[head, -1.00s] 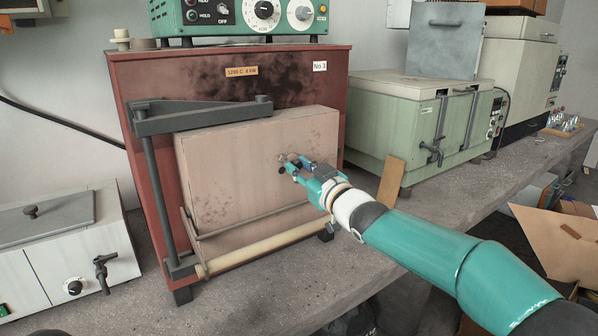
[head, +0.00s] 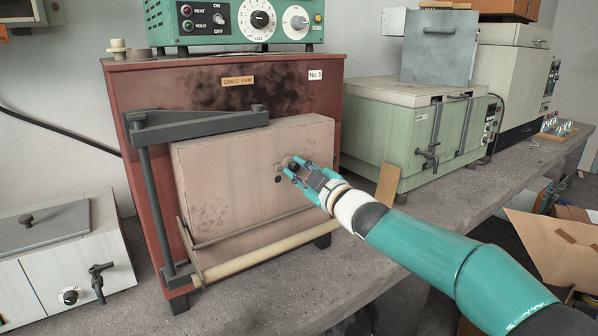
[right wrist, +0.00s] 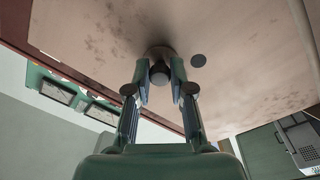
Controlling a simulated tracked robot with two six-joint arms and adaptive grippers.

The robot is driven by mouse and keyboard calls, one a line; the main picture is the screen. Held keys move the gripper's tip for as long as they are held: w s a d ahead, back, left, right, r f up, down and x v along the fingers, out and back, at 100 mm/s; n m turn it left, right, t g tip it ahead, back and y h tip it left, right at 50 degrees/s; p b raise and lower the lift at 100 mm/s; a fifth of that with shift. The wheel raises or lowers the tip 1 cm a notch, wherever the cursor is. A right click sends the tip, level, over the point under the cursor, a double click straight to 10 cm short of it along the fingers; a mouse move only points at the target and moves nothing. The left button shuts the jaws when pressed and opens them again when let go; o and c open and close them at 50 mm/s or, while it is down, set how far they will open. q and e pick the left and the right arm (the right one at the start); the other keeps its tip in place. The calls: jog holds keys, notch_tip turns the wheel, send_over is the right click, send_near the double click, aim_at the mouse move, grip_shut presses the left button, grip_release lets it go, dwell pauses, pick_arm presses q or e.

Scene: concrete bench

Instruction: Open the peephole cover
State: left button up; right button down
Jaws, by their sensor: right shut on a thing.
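The red kiln (head: 150,95) stands on the bench with its pale door (head: 215,190) closed. The small round peephole cover (head: 287,161) is on the door's right half, with a dark knob. It also shows in the right wrist view (right wrist: 160,53). My right gripper (head: 291,168) is at the door, shut on the cover's knob (right wrist: 159,73), one finger on each side. A dark round peephole (head: 278,180) shows uncovered just below the cover. The right wrist view shows it as a dark disc (right wrist: 198,60) beside the cover, apart from it. My left gripper is out of view.
A grey hinge arm (head: 195,127) crosses the kiln's upper front; a pale bar (head: 250,260) runs below the door. A green control box (head: 235,25) stands on the kiln. A brown board (head: 388,184) leans on the green furnace at right. Bare bench (head: 300,285) lies in front.

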jog(key=shift+a+f, duration=0.1)
jog(key=shift+f, duration=0.05)
jog(key=c, duration=1)
grip_release()
jog(key=shift+s, duration=0.1)
jog(key=v, duration=1.1)
jog(key=shift+s+d, duration=0.3)
jog(key=shift+d, duration=0.05)
